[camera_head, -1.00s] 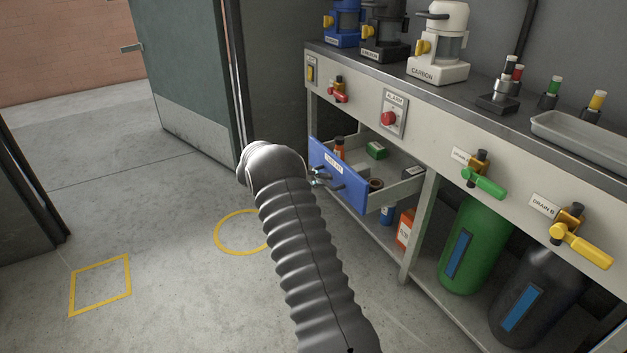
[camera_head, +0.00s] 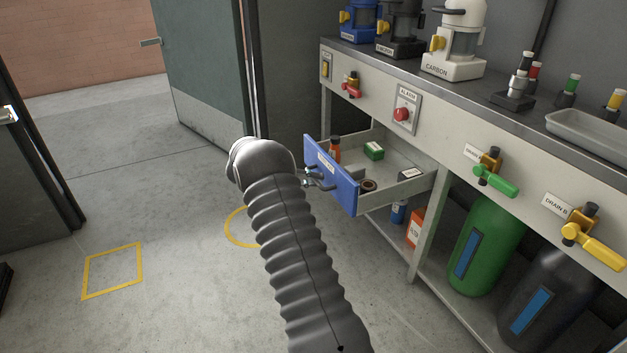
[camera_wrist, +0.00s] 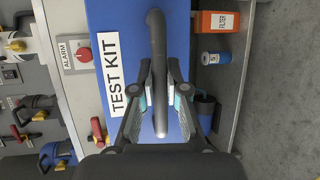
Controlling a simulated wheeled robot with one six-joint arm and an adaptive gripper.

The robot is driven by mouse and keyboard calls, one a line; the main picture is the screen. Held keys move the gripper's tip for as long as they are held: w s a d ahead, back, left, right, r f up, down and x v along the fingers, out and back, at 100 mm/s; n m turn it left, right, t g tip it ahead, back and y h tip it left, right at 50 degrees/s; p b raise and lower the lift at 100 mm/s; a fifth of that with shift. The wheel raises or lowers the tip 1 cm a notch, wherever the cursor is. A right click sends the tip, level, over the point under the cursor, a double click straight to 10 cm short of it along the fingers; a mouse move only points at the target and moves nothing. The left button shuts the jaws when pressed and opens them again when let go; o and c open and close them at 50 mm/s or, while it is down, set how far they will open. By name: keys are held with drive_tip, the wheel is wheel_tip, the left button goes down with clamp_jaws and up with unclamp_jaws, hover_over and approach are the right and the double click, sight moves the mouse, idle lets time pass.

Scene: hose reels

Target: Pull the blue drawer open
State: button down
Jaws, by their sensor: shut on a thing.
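The blue drawer (camera_head: 332,176) stands well out from the bench, with its grey inside and contents showing from above. In the wrist view its blue front (camera_wrist: 112,30) carries a "TEST KIT" label and a dark bar handle (camera_wrist: 158,75). My gripper (camera_wrist: 158,100) is shut on the handle, one finger on each side of it. In the head view my gripper (camera_head: 318,178) is at the drawer front, and my arm partly hides the floor beside it.
Below are an orange filter box (camera_head: 415,228) and a green cylinder (camera_head: 485,245). The bench (camera_head: 380,85) carries valves and an alarm button. Open floor (camera_head: 180,240) lies to the left.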

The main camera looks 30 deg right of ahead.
drive_tip(key=c, duration=1.2)
unclamp_jaws()
drive_tip(key=shift+w+a, duration=0.1)
drive_tip(key=v, duration=1.2)
